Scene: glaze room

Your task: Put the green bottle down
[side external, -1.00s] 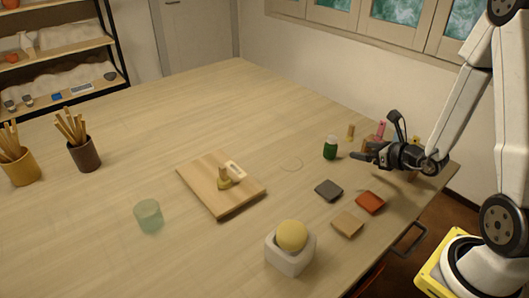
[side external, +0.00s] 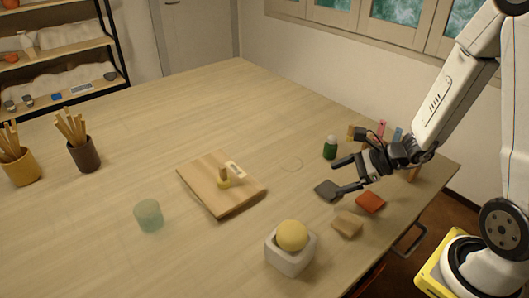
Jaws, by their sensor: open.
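The green bottle (side external: 330,148) stands upright on the table, with a pale cap and a dark green body. It is on the right part of the table, just right of a thin ring mark. My gripper (side external: 340,176) is open and empty, its two fingers spread and pointing left. It is in front of the bottle in the picture, apart from it, above or near the dark grey tile. The exact height of the fingers above the table is hard to tell.
Dark grey (side external: 328,190), red (side external: 370,202) and tan (side external: 347,224) tiles lie near my gripper. The table's back middle is clear.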

